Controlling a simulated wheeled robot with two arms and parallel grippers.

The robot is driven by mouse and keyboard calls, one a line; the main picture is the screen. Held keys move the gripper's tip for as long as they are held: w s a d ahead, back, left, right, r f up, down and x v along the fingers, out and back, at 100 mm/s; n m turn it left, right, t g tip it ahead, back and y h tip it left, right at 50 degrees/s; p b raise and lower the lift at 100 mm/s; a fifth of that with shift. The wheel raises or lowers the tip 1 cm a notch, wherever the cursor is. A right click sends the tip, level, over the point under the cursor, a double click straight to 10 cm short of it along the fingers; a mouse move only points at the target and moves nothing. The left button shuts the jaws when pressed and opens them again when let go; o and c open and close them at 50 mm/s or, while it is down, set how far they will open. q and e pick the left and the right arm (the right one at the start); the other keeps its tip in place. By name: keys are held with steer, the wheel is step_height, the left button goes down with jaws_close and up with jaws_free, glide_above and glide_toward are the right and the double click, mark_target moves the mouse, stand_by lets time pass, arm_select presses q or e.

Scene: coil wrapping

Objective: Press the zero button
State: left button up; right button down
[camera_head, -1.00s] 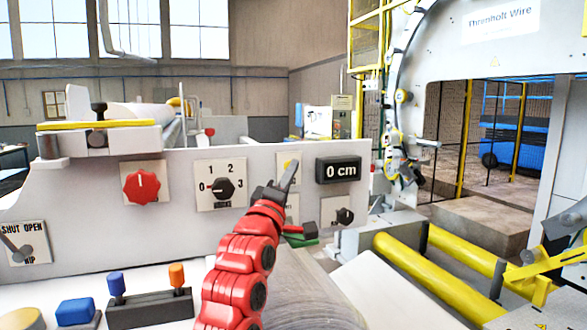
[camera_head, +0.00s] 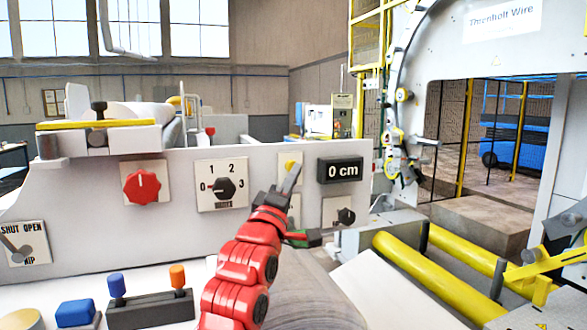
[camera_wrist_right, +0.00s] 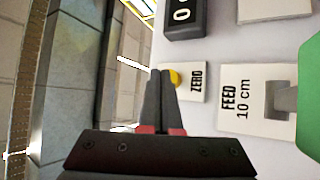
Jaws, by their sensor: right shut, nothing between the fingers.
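The yellow zero button (camera_head: 291,162) sits on a small white plate on the grey panel, left of the black display (camera_head: 339,170) reading "0 cm". In the right wrist view the yellow button (camera_wrist_right: 174,77) shows beside the word ZERO, partly covered by my fingertips. My right gripper (camera_head: 291,178) is shut and empty, its tips just in front of the button. The right wrist view shows the shut tips (camera_wrist_right: 161,72) overlapping the button's edge; I cannot tell whether they touch it. My left gripper is out of view.
A FEED 10 cm plate with a grey lever (camera_wrist_right: 283,100) is close beside the gripper, with a green part at the edge. A red knob (camera_head: 144,186) and a black selector (camera_head: 223,188) are on the panel. Yellow rollers (camera_head: 425,278) lie right.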

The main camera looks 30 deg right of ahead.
steer(key=shift+s, duration=0.1)
steer(key=s+p, duration=0.1)
steer(key=s, duration=0.1)
steer(key=s+a+p, duration=0.1)
steer(key=s, duration=0.1)
steer(key=shift+s, duration=0.4)
stand_by(0.7)
